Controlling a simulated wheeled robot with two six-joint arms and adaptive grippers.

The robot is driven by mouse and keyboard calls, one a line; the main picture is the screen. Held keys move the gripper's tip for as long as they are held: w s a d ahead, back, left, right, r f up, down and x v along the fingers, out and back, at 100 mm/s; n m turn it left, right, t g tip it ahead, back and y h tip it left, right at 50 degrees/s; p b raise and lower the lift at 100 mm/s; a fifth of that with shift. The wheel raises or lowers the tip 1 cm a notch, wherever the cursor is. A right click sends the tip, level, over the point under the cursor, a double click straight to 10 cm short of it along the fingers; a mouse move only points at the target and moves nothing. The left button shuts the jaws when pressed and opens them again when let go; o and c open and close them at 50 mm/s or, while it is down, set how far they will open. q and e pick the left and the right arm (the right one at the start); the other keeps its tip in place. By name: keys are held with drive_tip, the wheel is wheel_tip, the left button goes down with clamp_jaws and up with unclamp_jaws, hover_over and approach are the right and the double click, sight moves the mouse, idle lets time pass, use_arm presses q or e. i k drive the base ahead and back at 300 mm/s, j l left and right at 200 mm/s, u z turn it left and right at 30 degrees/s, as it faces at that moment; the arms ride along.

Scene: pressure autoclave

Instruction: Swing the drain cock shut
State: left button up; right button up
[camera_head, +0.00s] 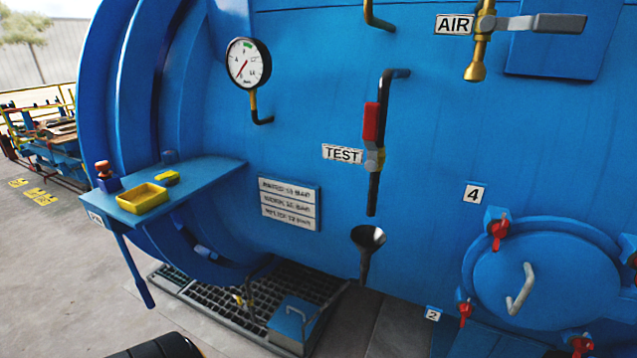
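No part is labelled as the drain cock. A small brass-coloured valve (240,299) sits on a bent pipe low under the blue vessel, above the floor grating; it is small, and its handle position is hard to tell. A second cock, the TEST cock (371,122), has a red handle upright along a dark vertical pipe above a black funnel (367,248). Neither gripper shows in the head view, and nothing is seen touching either cock. A dark rounded shape at the bottom edge may be part of me.
A blue shelf (202,186) with a yellow tray (142,198) juts out at left, a blue lever hanging below. A gauge (248,64), an AIR valve (481,30) with a grey lever, and a round hatch (540,275) with red clamps are on the vessel. A blue box (290,322) stands on the grating.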

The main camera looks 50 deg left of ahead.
sight(240, 301)
drive_tip(key=j+u, duration=0.1)
drive_tip(key=u, duration=2.05)
drive_tip(key=i+j, duration=0.2)
drive_tip(key=i+j+z, duration=0.1)
drive_tip(key=j, duration=0.35)
drive_tip(key=i+j, duration=0.3)
drive_tip(key=i+j+z, duration=0.1)
drive_tip(key=j, duration=0.25)
drive_tip(key=i+j, duration=0.25)
drive_tip(key=i+j+z, duration=0.15)
drive_tip(key=j, duration=0.3)
drive_tip(key=i+j, duration=0.15)
drive_tip(key=j, duration=0.25)
drive_tip(key=i+j+z, duration=0.1)
drive_tip(key=j, duration=0.25)
drive_tip(key=i, duration=0.1)
